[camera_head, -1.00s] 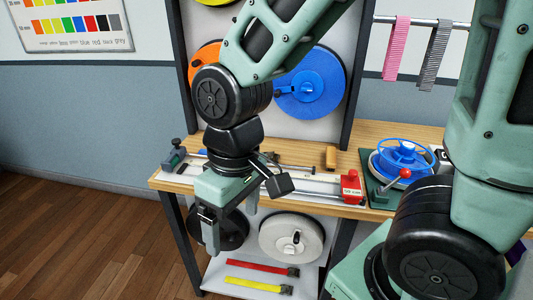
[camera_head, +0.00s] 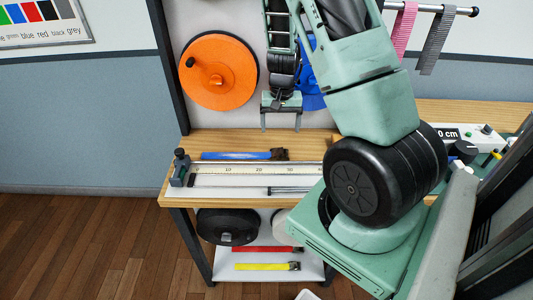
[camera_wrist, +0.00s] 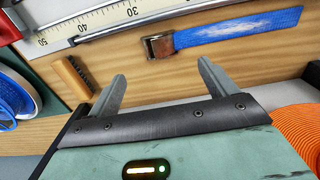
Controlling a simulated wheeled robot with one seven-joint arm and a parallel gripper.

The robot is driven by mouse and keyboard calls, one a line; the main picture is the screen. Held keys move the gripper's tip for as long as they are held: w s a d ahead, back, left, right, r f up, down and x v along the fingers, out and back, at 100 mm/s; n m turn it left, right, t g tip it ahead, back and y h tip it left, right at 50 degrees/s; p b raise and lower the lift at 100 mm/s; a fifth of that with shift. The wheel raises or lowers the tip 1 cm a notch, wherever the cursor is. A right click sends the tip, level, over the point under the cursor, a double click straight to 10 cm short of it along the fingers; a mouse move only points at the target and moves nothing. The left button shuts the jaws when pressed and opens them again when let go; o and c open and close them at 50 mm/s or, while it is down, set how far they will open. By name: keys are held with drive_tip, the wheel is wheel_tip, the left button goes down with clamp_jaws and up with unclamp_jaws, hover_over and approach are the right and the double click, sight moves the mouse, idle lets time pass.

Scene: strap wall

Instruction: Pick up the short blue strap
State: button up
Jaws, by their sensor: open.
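A short blue strap (camera_head: 236,155) lies flat on the wooden bench, behind the measuring rail. Its dark metal buckle (camera_head: 280,154) is at its right end. In the wrist view the blue strap (camera_wrist: 240,28) runs off to the upper right, with the buckle (camera_wrist: 159,46) nearer the picture's middle. My gripper (camera_head: 280,128) hangs above the back part of the bench, near the buckle end, its fingers pointing down. In the wrist view my gripper (camera_wrist: 160,85) is open and empty, its two fingers apart. The strap is apart from both fingers.
The measuring rail (camera_head: 235,180) runs along the bench front. A brush (camera_wrist: 73,77) lies near the gripper in the wrist view. An orange reel (camera_head: 218,72) and a blue reel (camera_head: 313,95) hang behind. Red (camera_head: 262,248) and yellow (camera_head: 265,266) straps lie on the lower shelf.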

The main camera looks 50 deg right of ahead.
hover_over(280, 152)
drive_tip(key=f, duration=0.4)
drive_tip(key=shift+w+d+f, duration=0.2)
drive_tip(key=shift+w+f, duration=0.1)
drive_tip(key=shift+s+a+f+p, duration=0.1)
drive_tip(key=shift+f+p, duration=0.3)
drive_tip(key=shift+f, duration=0.95)
drive_tip(key=shift+s+a+f+p, duration=0.1)
drive_tip(key=shift+f+p, duration=0.3)
drive_tip(key=shift+f, duration=0.95)
drive_tip(key=c, duration=1.2)
